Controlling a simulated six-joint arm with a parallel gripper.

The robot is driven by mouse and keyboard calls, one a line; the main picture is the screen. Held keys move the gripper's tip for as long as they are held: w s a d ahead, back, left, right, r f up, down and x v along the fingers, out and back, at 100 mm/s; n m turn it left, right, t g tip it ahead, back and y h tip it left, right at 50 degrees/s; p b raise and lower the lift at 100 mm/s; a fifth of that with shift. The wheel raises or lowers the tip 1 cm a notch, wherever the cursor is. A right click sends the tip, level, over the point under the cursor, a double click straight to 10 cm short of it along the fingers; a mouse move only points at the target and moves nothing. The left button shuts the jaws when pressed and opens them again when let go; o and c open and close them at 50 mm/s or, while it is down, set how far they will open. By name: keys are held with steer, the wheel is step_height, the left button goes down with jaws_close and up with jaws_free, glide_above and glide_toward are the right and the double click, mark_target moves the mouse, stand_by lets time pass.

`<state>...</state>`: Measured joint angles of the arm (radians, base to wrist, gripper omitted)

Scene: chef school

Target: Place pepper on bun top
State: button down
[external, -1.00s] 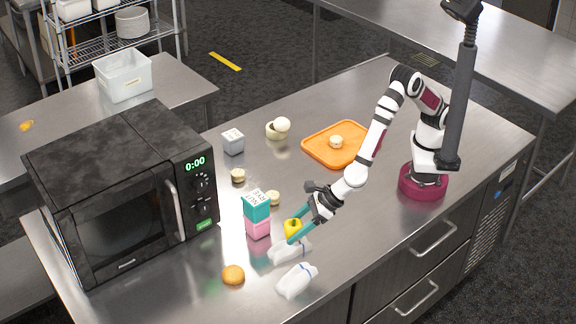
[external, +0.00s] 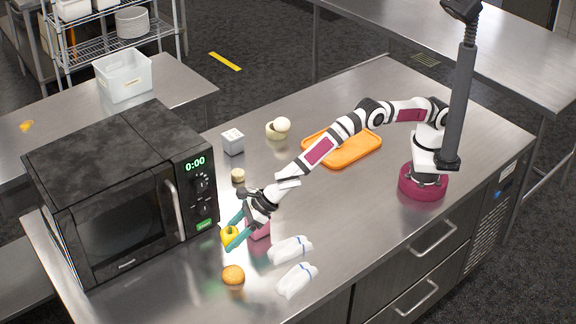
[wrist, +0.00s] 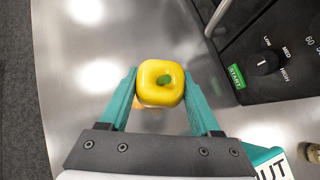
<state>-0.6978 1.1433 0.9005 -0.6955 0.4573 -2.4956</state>
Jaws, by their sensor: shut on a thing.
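The yellow pepper (external: 229,233) has a green stem and is held between the teal fingers of my gripper (external: 235,234), in front of the microwave. In the wrist view the pepper (wrist: 160,77) sits between both fingertips, stem facing the camera. The bun top (external: 233,275) is a small brown-orange dome on the steel counter, nearer the camera than the pepper in the external view and apart from it. In the wrist view a bit of orange shows just below the pepper, mostly hidden by it.
The black microwave (external: 120,190) stands close on the left. A pink box (external: 259,229) is partly hidden behind my gripper; a teal lettered box (wrist: 268,158) shows in the wrist view. Two white wrapped items (external: 290,250) lie to the right. An orange board (external: 352,154) lies farther back.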

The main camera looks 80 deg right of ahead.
mark_target(233, 270)
steer(key=a+f, duration=0.2)
steer(key=a, duration=0.1)
steer(key=shift+s, duration=0.2)
steer(key=shift+a+f, duration=0.25)
steer(key=shift+f, duration=1.8)
steer(key=shift+f, duration=0.15)
steer(key=shift+c, duration=0.5)
jaws_free()
